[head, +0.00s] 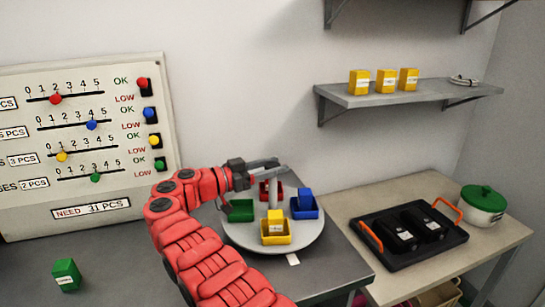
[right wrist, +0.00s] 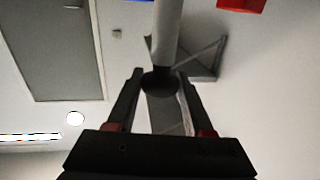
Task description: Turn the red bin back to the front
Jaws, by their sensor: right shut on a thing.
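A round grey turntable (head: 268,246) stands on the dark table with a coloured bin at each side. The red bin (head: 284,188) is at the back, partly hidden by the post and my gripper. The yellow bin (head: 275,239) is at the front with a yellow box in it. The green bin (head: 238,211) is at the left and looks empty. The blue bin (head: 305,213) is at the right with a blue box. My right gripper (head: 275,168) is shut on the top of the central grey post (head: 272,193); the post (right wrist: 167,35) also shows between its fingers (right wrist: 158,100). My left gripper is out of view.
A green box (head: 66,275) stands on the table at the left. A slider board (head: 85,145) leans at the wall. At the right are a black tray (head: 408,263), a green-lidded pot (head: 484,205) and a shelf (head: 400,95) with yellow boxes.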

